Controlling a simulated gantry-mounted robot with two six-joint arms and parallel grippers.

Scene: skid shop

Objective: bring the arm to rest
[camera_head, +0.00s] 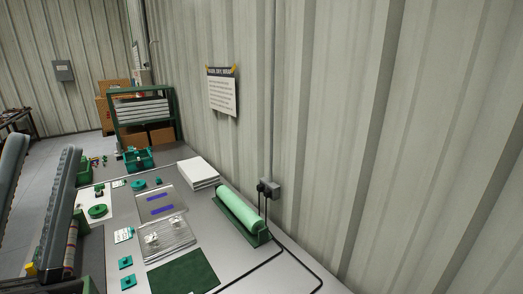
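My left gripper (46,146) is at the left edge of the head view, close to the camera. Its two long grey fingers point up and stand apart, with bare floor showing between them. Nothing shows between the fingers. The rest of my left arm is cut off by the picture edge. My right gripper is not in view.
A grey bench (270,272) holds a green roll (239,208) in a cradle, a white stack (198,173), clear trays (165,240), a dark green mat (184,273) and several small teal parts. A corrugated wall (420,120) borders its right. Cables cross the front right.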

